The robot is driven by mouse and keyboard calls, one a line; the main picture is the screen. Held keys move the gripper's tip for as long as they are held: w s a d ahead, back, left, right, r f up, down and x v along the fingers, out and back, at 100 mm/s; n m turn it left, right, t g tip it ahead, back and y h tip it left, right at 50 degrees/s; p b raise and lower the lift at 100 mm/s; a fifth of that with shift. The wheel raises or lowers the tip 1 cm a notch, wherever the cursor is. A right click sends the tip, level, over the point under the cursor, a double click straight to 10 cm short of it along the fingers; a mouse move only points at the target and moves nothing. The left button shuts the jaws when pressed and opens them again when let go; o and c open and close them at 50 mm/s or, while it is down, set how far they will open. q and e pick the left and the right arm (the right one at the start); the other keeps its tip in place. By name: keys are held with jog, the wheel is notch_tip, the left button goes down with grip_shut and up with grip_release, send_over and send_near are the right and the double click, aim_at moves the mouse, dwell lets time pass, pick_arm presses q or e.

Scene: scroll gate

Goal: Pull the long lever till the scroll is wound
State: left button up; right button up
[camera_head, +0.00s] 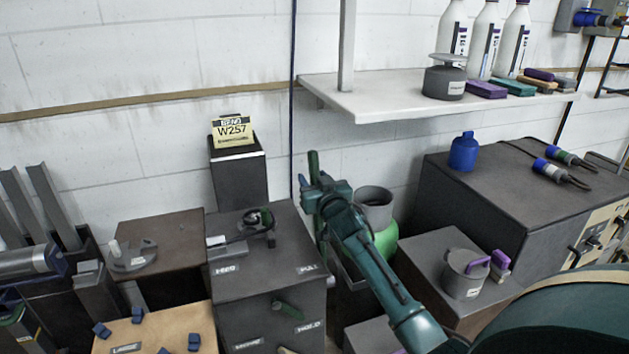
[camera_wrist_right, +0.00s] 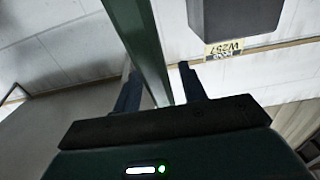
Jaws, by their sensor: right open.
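The long lever shows as a green bar (camera_head: 313,165) standing near the right edge of a dark grey cabinet (camera_head: 235,275). My right gripper (camera_head: 314,190) is at the bar, partly covering it. In the right wrist view the green bar (camera_wrist_right: 146,45) passes between the two blue fingers of my right gripper (camera_wrist_right: 162,90). The fingers are apart and do not look closed on it. A small device with a dark round part (camera_head: 258,219) sits on the cabinet top; I cannot tell whether it is the scroll. My left gripper is not in view.
A yellow W257 sign (camera_head: 232,129) stands on a dark box behind the cabinet. A shelf (camera_head: 400,100) with white bottles is above right. A green-and-grey pot (camera_head: 378,215) is close behind my right arm.

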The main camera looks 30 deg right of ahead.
grip_shut()
dwell(0.4)
